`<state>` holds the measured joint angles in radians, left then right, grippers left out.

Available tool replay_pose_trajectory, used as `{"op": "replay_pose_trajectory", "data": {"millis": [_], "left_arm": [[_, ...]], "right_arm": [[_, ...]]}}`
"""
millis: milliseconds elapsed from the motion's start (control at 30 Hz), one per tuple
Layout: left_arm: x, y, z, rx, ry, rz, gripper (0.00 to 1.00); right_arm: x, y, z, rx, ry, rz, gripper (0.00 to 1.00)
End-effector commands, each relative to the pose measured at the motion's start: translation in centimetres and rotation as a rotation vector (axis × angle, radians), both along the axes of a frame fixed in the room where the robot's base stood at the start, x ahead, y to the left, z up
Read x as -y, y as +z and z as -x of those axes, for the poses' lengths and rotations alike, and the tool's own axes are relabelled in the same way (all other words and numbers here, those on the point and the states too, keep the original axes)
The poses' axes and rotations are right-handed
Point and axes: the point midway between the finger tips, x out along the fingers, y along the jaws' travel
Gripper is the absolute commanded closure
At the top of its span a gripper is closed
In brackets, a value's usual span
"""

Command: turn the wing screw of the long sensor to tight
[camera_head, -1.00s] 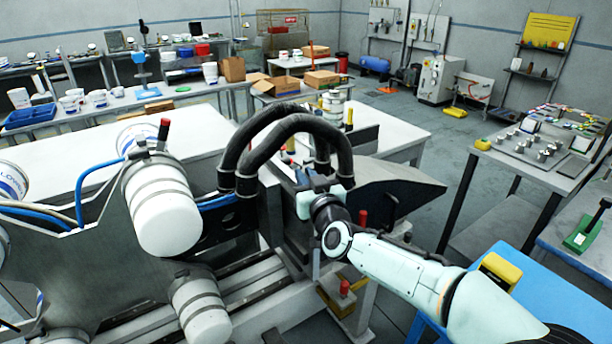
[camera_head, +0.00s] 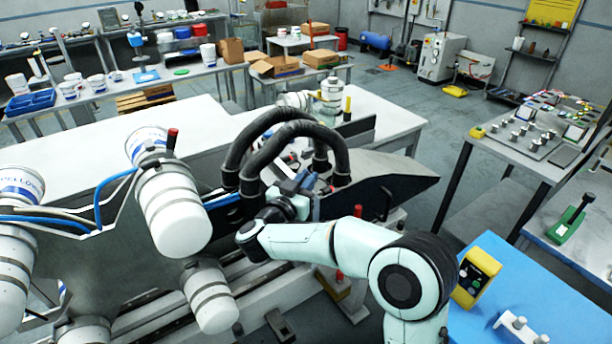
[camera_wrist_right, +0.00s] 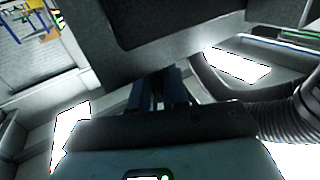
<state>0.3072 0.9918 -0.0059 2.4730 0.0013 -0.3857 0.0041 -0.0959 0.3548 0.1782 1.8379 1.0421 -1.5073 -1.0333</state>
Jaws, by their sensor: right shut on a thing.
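I cannot make out the wings' angle or the long sensor's body. My left gripper is not in view.
Two thick black hoses (camera_head: 258,142) arch close beside my right gripper; a ribbed hose (camera_wrist_right: 290,120) shows in the wrist view. A dark sloping chute (camera_head: 385,182) lies to the right. White cylinders (camera_head: 172,208) crowd the left. A blue table (camera_head: 545,290) stands front right.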

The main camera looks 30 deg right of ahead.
Motion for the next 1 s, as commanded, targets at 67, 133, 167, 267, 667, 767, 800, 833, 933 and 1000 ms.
{"op": "replay_pose_trajectory", "data": {"millis": [67, 133, 167, 267, 667, 767, 800, 833, 933, 1000], "left_arm": [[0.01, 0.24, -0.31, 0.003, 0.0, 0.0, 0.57], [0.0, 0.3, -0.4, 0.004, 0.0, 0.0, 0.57], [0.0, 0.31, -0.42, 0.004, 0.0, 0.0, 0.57], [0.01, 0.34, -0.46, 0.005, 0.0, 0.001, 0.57], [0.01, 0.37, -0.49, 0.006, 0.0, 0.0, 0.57], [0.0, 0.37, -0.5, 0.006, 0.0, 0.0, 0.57], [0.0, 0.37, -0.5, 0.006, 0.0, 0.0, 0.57], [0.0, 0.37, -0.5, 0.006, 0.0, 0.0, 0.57], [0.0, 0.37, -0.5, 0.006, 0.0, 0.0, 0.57], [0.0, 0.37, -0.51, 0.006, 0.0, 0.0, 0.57]], "right_arm": [[-0.18, 0.14, -0.21, 0.003, -0.064, 0.002, 1.0], [-0.16, 0.13, -0.15, 0.004, -0.123, 0.001, 1.0], [-0.14, 0.1, -0.13, 0.004, -0.146, 0.001, 1.0], [-0.11, 0.09, -0.08, 0.004, -0.218, 0.001, 1.0], [0.09, 0.14, 0.12, 0.005, -0.392, 0.002, 1.0], [0.1, 0.16, 0.13, 0.006, -0.406, 0.002, 1.0], [0.1, 0.17, 0.13, 0.006, -0.409, 0.002, 1.0], [0.11, 0.18, 0.12, 0.006, -0.411, 0.002, 1.0], [0.12, 0.19, 0.14, 0.006, -0.415, 0.002, 1.0], [0.13, 0.2, 0.14, 0.007, -0.415, 0.002, 1.0]]}}
